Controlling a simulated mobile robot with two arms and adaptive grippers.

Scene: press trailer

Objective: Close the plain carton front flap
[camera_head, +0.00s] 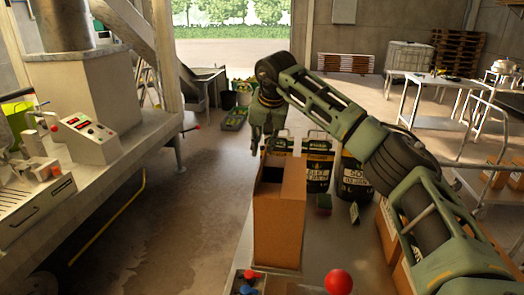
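The plain brown carton (279,236) stands upright on a grey work surface (325,242) in the middle of the head view. Its top shows a dark opening, with a raised brown panel (294,178) along the right side. I cannot tell the front flap apart from the carton's near wall. My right gripper (260,147) hangs downward just behind and above the far left of the opening, apart from the near wall. Its fingers are small and dark, and whether they are open or shut is unclear. My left gripper is out of view.
Black labelled containers (355,182) stand behind and right of the carton. A red ball (339,282) is at the near edge. A machine with a control box (88,137) fills the left; open floor (190,225) lies between.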

